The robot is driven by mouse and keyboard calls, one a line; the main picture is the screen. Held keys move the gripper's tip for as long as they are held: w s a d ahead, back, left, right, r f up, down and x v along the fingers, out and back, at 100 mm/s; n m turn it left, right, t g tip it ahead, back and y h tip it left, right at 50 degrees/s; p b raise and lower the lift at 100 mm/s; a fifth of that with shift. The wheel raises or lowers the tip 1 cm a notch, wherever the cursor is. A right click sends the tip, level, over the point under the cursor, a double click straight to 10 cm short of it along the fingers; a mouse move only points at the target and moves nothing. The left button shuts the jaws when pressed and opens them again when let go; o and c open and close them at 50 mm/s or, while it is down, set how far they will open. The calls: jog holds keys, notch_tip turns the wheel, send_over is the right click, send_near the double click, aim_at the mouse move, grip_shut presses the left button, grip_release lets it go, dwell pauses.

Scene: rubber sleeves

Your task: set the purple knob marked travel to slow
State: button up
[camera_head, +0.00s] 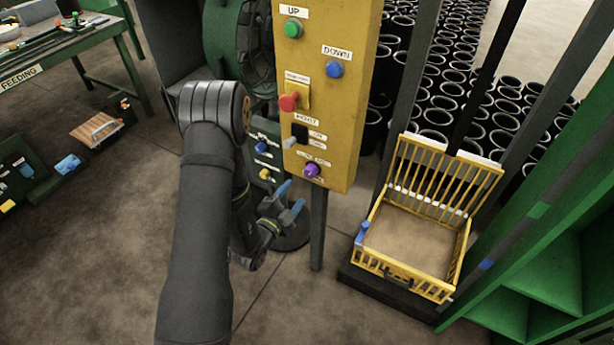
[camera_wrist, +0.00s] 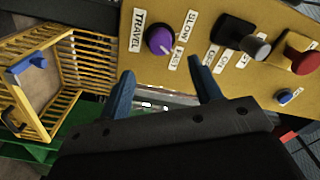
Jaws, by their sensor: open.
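The purple knob (camera_head: 311,171) sits low on the front of the yellow panel (camera_head: 338,110). In the wrist view the purple knob (camera_wrist: 158,40) has the label TRAVEL on its left, and SLOW and FAST on its right. A pale mark on the knob seems to face the FAST side, but it is small. My gripper (camera_head: 290,200) is below and to the left of the knob, apart from it. In the wrist view my gripper (camera_wrist: 160,75) has its two blue fingers spread, with nothing between them, and the knob shows beyond the gap.
Above the knob are a black switch (camera_head: 300,132) with a grey lever, a red knob (camera_head: 289,102), a blue DOWN button (camera_head: 335,69) and a green UP button (camera_head: 293,30). A yellow cage (camera_head: 408,285) stands at right. A grey post (camera_head: 318,230) is beside my gripper.

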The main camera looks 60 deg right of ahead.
aim_at(308, 175)
jog(key=d, duration=0.9)
jog(key=c, duration=1)
